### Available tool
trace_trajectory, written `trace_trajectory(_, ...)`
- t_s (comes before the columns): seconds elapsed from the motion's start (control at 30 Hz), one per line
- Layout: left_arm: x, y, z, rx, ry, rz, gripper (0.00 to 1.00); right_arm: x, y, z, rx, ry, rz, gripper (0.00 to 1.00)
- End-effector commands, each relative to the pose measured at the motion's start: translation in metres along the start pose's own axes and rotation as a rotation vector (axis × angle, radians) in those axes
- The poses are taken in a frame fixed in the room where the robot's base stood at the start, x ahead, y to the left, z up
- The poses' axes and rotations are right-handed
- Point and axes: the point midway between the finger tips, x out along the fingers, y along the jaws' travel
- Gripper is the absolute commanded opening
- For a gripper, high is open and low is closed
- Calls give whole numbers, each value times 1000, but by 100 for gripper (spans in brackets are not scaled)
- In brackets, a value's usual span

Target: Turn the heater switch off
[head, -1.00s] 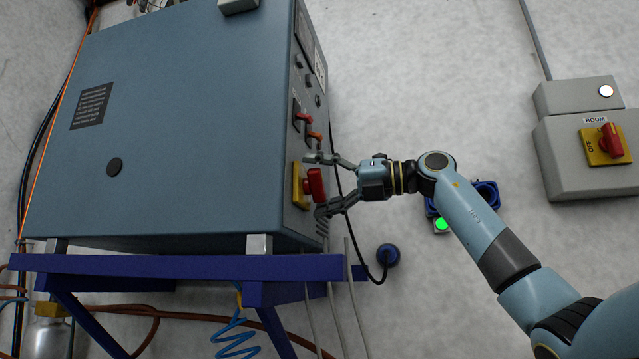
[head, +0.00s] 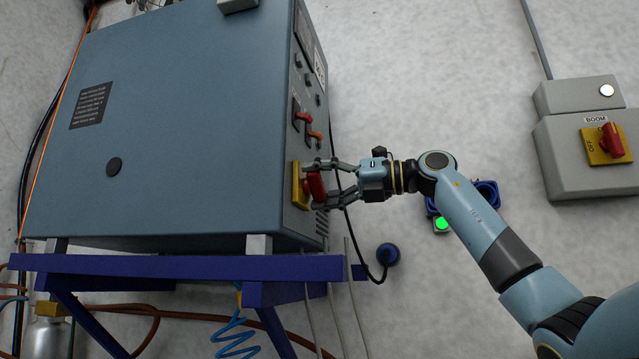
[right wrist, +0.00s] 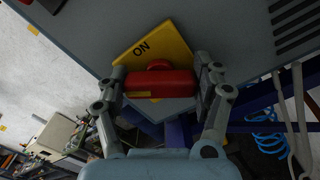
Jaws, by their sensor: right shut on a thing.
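The heater switch is a red rotary handle (head: 316,186) on a yellow plate (head: 297,187), low on the narrow control side of the blue-grey cabinet (head: 190,120). My right gripper (head: 317,183) is shut on the red handle, with one finger at each end of it. In the right wrist view the red handle (right wrist: 160,84) lies crosswise between the two fingers (right wrist: 160,88), and the yellow plate (right wrist: 152,52) behind it reads "ON". The rest of the plate's lettering is hidden. My left gripper is not in view.
The cabinet stands on a dark blue frame (head: 150,267). A grey box marked BOOM (head: 590,165) with another red switch (head: 611,141) is on the wall at right. A black cable (head: 355,235) hangs behind my gripper.

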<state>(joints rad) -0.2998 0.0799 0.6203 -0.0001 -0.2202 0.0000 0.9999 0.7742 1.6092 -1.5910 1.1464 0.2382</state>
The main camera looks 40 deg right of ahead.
Motion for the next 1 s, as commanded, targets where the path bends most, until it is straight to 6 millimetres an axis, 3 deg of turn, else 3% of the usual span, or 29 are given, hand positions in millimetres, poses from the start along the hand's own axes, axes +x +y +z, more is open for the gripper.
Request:
trace_trajectory(0.6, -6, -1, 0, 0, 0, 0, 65, 0, 2, -1, -474, 1, -2, 35)
trace_trajectory(1.0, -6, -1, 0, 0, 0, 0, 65, 0, 2, -1, -601, 1, -2, 35)
